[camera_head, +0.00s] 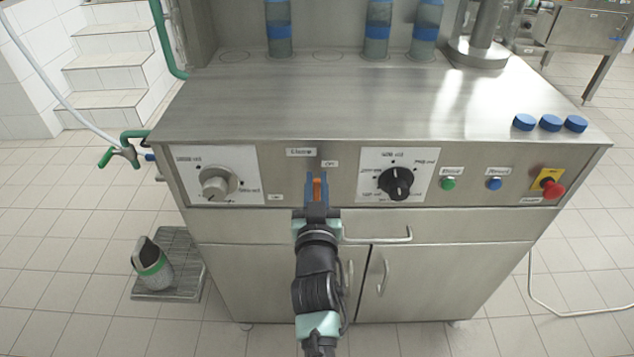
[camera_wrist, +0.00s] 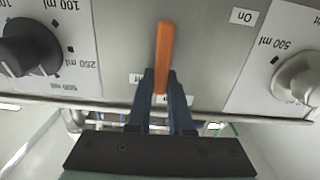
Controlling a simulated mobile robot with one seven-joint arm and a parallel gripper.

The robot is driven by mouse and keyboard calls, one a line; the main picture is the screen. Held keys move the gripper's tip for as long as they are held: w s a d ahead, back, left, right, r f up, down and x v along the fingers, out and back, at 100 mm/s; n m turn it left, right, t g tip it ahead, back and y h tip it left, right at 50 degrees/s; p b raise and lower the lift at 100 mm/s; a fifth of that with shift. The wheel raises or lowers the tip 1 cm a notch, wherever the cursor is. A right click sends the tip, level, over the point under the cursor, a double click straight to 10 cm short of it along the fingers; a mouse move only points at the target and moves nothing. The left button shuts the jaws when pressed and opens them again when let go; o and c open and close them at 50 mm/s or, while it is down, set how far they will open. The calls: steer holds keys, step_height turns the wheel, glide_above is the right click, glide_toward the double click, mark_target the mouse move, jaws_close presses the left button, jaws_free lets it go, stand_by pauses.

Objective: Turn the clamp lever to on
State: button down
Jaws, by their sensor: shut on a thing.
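The clamp lever (camera_head: 317,188) is an orange handle on the front panel of the steel machine, below the "Clamp" label (camera_head: 301,152). In the wrist view the lever (camera_wrist: 164,45) stands nearly upright in the picture, close to the "Off" label (camera_wrist: 136,77) and apart from the "On" label (camera_wrist: 243,16). My gripper (camera_head: 316,179) has its two blue fingers on either side of the lever. It is shut on the lever; in the wrist view the fingertips (camera_wrist: 160,75) close around its lower part. The lever's pivot is not clear to see.
A grey knob (camera_head: 215,184) is left of the lever and a black knob (camera_head: 396,182) right of it. Green (camera_head: 448,183) and blue (camera_head: 494,183) buttons and a red emergency stop (camera_head: 552,189) are further right. A drawer handle (camera_head: 378,238) sticks out below.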

steer(key=a+n+b, duration=0.1)
steer(key=n, duration=0.2)
steer(key=a+f+n, duration=0.1)
steer(key=n, duration=0.2)
steer(key=a+f+n+b, duration=0.1)
steer(key=n, duration=0.2)
steer(key=shift+a+b, duration=0.3)
steer(key=shift+b, duration=0.05)
steer(key=n, duration=0.1)
steer(key=f+n, duration=0.1)
steer(key=n, duration=0.1)
steer(key=a+n, duration=0.1)
steer(key=shift+f+n+b, duration=0.25)
steer(key=shift+n+b, duration=0.15)
steer(key=shift+a+f+n+b, duration=0.15)
steer(key=shift+f+n, duration=0.25)
steer(key=shift+n, duration=0.55)
steer(key=shift+d+f+n+b, duration=0.15)
steer(key=shift+f+n, duration=0.2)
steer(key=shift+n, duration=0.6)
steer(key=shift+a, duration=0.1)
steer(key=c, duration=0.8)
jaws_free()
steer(key=shift+s, duration=0.1)
